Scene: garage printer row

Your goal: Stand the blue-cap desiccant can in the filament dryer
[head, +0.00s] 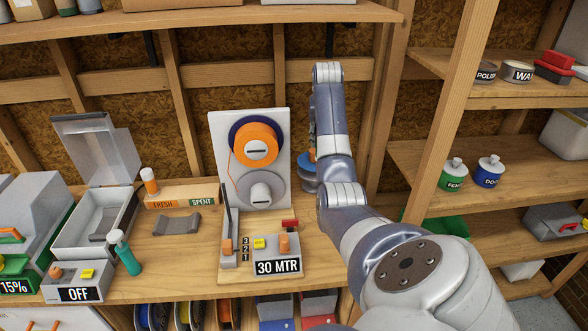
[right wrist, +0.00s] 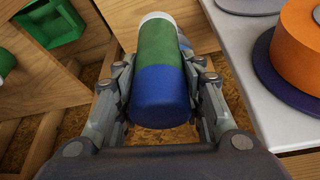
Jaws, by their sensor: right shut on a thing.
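My right gripper (right wrist: 160,80) is shut on the blue-cap desiccant can (right wrist: 160,60). The can has a blue end toward the camera, a green middle and a white far end, with a finger on each side. In the head view my right arm reaches up in front of the back wall, and it hides the gripper and most of what it holds. The filament dryer (head: 68,240) is the pale box at the left, its clear lid (head: 105,150) raised and its inside looking open. Its front panel (head: 78,294) reads OFF. My left gripper is not in view.
A teal bottle-like thing (head: 126,254) leans beside the dryer. The winder's upright white panel (head: 225,135), with its orange spool (head: 256,135), stands between arm and dryer. Shelves (head: 450,155) fill the right.

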